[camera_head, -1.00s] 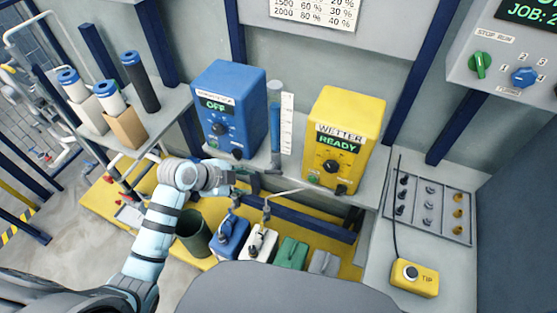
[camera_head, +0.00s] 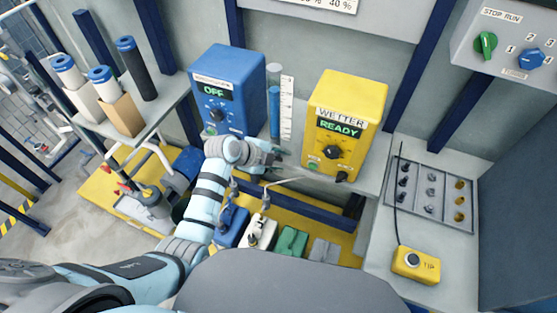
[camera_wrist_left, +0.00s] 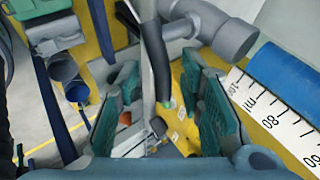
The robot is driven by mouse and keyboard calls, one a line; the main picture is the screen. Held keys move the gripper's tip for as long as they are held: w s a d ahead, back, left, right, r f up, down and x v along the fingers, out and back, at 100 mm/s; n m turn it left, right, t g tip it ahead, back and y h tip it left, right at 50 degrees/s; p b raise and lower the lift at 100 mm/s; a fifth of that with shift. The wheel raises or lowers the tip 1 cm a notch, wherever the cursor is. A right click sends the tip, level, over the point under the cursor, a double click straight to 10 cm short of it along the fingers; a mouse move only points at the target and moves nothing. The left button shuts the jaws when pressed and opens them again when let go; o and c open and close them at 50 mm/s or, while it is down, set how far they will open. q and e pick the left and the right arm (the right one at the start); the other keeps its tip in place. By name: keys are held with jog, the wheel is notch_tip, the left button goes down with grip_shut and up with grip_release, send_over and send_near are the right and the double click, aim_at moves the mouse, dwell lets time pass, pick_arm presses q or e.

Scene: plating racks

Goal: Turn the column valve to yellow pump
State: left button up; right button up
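The yellow pump (camera_head: 346,125) reads READY on the right of the shelf. The blue pump (camera_head: 227,92) reads OFF on the left. Between them stands the blue column (camera_head: 275,112) beside a white scale. My left gripper (camera_head: 276,158) is at the column's foot and covers most of the valve area. In the left wrist view the left gripper (camera_wrist_left: 165,108) has its green-padded fingers apart. A dark bar (camera_wrist_left: 156,55) and a grey pipe fitting (camera_wrist_left: 215,30) show between and beyond them; I cannot tell which part is the valve lever, or whether the fingers touch it. My right gripper is out of view.
Several coloured jugs, one of them green (camera_head: 291,240), stand below the shelf. A parts tray (camera_head: 430,201) and a yellow TIP box (camera_head: 415,264) lie on the right bench. Filter cartridges (camera_head: 104,82) stand on the left shelf.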

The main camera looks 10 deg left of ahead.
pick_arm(q)
grip_shut()
